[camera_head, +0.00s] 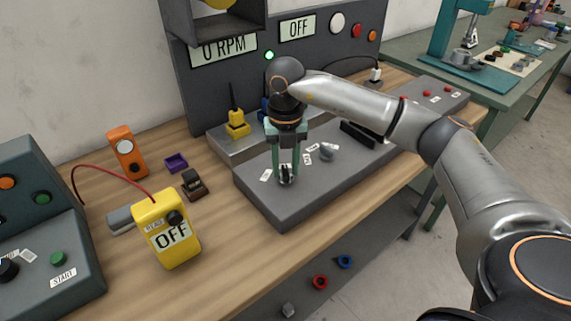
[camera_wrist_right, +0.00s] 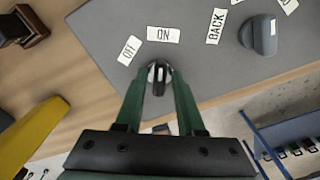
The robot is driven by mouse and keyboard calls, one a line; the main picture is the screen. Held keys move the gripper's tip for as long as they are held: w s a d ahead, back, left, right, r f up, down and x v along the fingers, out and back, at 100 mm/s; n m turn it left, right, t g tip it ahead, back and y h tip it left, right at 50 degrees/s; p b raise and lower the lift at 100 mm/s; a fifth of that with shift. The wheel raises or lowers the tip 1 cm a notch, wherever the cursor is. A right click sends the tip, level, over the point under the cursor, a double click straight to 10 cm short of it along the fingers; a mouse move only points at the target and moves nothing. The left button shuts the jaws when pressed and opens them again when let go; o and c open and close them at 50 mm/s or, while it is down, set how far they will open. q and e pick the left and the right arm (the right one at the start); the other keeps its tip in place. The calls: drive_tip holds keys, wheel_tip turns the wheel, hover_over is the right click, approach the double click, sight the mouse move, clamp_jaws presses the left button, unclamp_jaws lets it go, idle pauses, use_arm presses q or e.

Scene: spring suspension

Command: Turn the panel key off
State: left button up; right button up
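The panel key (camera_head: 286,178) is a small dark key with a pale round base near the front of the grey sloping panel (camera_head: 290,210). In the right wrist view the key (camera_wrist_right: 159,80) stands in line with the ON label (camera_wrist_right: 163,35); the OFF label (camera_wrist_right: 129,50) lies to its upper left. My right gripper (camera_head: 286,170) points down, with one green finger on each side of the key. In the wrist view the fingers (camera_wrist_right: 159,76) look open, with narrow gaps beside the key's grip. Contact is hard to tell. My left gripper is out of view.
A grey knob (camera_head: 327,151) beside the BACK label stands right of the key. A yellow box marked OFF (camera_head: 170,232) stands left of the panel. Behind, the upright panel shows 0 RPM, an OFF display (camera_head: 297,28) and a lit green lamp (camera_head: 269,55).

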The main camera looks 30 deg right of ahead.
clamp_jaws()
idle(0.5)
drive_tip(key=n, duration=0.6)
drive_tip(key=shift+a, duration=0.1)
drive_tip(key=n+b, duration=0.1)
drive_tip(key=n, duration=0.4)
drive_tip(key=shift+n, duration=0.4)
drive_tip(key=shift+a+r, duration=0.1)
drive_tip(key=shift+o, duration=1.3)
unclamp_jaws()
